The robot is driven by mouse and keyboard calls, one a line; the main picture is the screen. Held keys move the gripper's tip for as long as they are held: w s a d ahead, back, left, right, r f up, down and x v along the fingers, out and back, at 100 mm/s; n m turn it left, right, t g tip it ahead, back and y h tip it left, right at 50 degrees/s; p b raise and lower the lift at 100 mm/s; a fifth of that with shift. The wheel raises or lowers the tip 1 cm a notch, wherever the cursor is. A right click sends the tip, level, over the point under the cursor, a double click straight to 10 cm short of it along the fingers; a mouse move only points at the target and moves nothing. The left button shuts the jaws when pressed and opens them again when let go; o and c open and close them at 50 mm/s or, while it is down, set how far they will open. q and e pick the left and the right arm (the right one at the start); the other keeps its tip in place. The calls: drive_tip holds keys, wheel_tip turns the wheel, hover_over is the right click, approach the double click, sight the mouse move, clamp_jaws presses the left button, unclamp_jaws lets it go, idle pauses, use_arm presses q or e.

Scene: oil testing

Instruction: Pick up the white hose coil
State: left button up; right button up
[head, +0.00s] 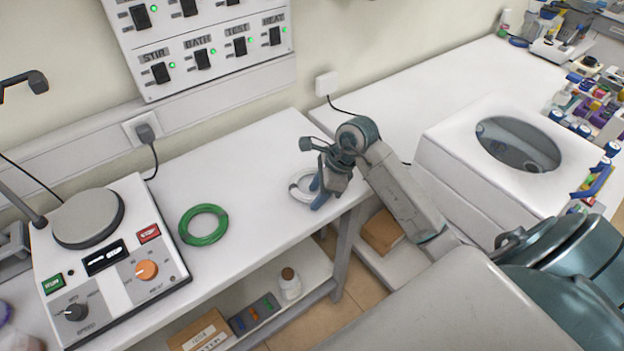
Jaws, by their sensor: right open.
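The white hose coil (297,190) lies on the white bench near its right end. It is a pale ring, partly hidden behind my right gripper. My right gripper (318,193) is over the right side of the coil, with its blue fingertips pointing down. It is open. I cannot tell whether the fingers touch the coil or straddle its tube. My left gripper is not in view.
A green hose coil (203,225) lies to the left on the bench (255,160). A hotplate stirrer (110,262) stands further left. A white bath (480,150) with a round opening is on the right. A shelf below holds a bottle (289,284).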

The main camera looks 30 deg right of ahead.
drive_tip(key=shift+f, duration=0.1)
drive_tip(key=shift+s+a, duration=0.1)
drive_tip(key=shift+s, duration=0.1)
drive_tip(key=shift+s+r, duration=0.15)
drive_tip(key=shift+r, duration=0.1)
drive_tip(key=shift+c, duration=0.3)
drive_tip(key=shift+a, duration=0.1)
drive_tip(key=c, duration=0.3)
clamp_jaws()
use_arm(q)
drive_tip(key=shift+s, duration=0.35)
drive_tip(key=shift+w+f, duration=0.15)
